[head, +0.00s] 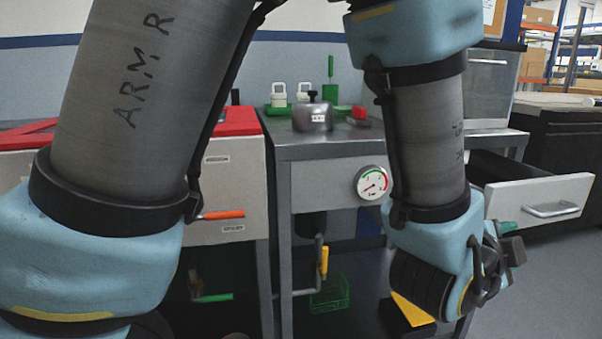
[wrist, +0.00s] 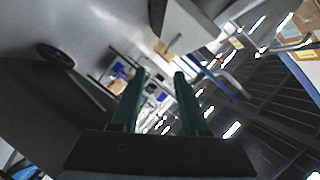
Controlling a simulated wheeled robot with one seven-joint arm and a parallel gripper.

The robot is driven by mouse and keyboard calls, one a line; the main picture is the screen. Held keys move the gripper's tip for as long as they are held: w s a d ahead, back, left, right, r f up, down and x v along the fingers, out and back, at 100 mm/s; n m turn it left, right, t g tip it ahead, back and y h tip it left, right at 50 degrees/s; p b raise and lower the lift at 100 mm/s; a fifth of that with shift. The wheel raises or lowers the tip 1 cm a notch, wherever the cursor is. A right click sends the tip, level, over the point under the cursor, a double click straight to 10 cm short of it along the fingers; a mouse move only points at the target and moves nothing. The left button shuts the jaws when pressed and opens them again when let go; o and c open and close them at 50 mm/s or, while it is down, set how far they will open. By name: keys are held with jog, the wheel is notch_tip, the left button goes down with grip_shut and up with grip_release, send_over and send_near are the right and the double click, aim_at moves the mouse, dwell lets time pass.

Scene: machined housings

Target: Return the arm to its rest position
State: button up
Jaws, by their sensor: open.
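My arm fills much of the head view, folded across it from upper left to lower right. My gripper (wrist: 158,85) shows in the wrist view with its two dark green fingers apart and nothing between them. In the head view its wrist end is at the lower right, in front of the open drawer (head: 540,205); a green finger (head: 506,228) partly shows there. A round grey metal housing (head: 313,118) with a knob on top and a white label stands on the grey workbench (head: 335,145), well away from my gripper.
A pressure gauge (head: 373,183) is on the bench front. A red-topped cabinet (head: 230,180) with an orange handle stands at left. White-and-green fittings (head: 278,96) stand behind the housing. A green basket (head: 330,295) is under the bench. Open floor (head: 560,290) lies at lower right.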

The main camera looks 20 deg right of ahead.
jog(key=w+a+f+n+t+y, duration=0.1)
jog(key=w+a+f+n+y, duration=0.2)
jog(key=w+a, duration=0.4)
jog(key=w+a+f+n+y, duration=0.25)
jog(key=w+a+n, duration=0.25)
jog(key=w, duration=0.3)
jog(key=w+a+f+n+t+y, duration=0.1)
jog(key=w+a+n+y, duration=0.25)
jog(key=w+a, duration=0.35)
jog(key=a+f+n+g+y, duration=0.1)
jog(key=a+n+g+y, duration=0.15)
jog(key=a+n, duration=0.8)
jog(key=a+f+n+g+y, duration=0.2)
jog(key=a+n+y, duration=0.1)
jog(key=a, duration=1.5)
notch_tip(320, 180, up, 21)
jog(key=p, duration=2)
jog(key=shift+a+p, duration=0.2)
jog(key=shift+p, duration=0.15)
